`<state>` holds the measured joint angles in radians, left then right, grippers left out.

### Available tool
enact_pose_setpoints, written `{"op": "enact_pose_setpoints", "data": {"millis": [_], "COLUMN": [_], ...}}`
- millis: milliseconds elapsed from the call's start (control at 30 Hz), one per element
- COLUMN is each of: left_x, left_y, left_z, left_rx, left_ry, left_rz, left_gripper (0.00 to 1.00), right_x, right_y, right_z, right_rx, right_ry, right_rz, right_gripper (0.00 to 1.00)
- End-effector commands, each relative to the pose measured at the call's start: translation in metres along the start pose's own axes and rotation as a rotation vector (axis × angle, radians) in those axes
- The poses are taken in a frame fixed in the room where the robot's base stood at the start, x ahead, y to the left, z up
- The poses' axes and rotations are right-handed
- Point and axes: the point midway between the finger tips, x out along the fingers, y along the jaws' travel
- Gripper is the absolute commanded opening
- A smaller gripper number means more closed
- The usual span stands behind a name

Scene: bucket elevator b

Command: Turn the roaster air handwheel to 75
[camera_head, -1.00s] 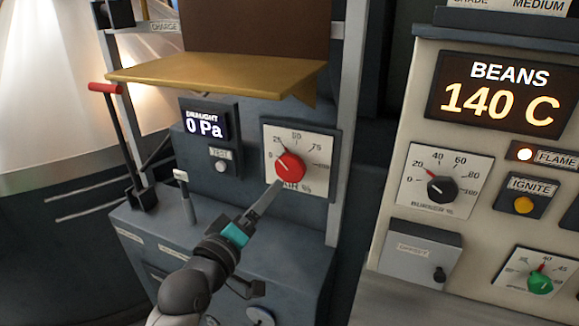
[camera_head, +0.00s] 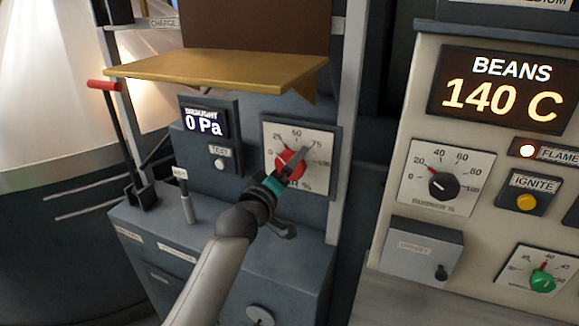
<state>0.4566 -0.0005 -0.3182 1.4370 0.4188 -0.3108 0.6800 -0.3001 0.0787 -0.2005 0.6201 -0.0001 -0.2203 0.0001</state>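The roaster air handwheel is a red round knob (camera_head: 285,163) on a white dial plate (camera_head: 270,135) marked "AIR %", with 0, 25, 50 or 60, 75 and 100 around it. Its pointer side faces upper left, between 0 and 25. My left gripper (camera_head: 296,160) comes up from below, its grey fingers over the right part of the knob and hiding some of it. Whether the fingers are closed on the knob or only in front of it cannot be told. My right gripper is not in view.
A draught display (camera_head: 206,123) reading 0 Pa and a test button (camera_head: 221,163) are left of the dial. A yellow tray (camera_head: 215,68) juts out above. A red-handled lever (camera_head: 103,86) stands at left. The burner panel (camera_head: 400,140) is at right.

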Motion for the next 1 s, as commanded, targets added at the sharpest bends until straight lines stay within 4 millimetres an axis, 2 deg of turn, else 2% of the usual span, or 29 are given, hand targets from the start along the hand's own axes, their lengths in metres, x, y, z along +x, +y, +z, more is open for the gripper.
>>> {"op": "enact_pose_setpoints", "data": {"millis": [367,900,1000], "left_x": [0.0041,0.0038,0.0038], "left_y": [0.0005,0.0002,0.0001], "left_z": [0.0003,0.0003,0.0003], "left_rx": [-0.001,0.000,0.000], "left_ry": [0.000,0.000,0.000], "left_rz": [0.001,0.000,0.000], "left_gripper": [1.00,0.41,0.33], "right_x": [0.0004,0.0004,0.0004], "right_y": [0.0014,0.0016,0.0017], "right_z": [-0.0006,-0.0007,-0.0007], "right_rx": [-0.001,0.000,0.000], "right_ry": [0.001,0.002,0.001], "right_rz": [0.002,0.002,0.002], "right_gripper": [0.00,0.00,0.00]}}
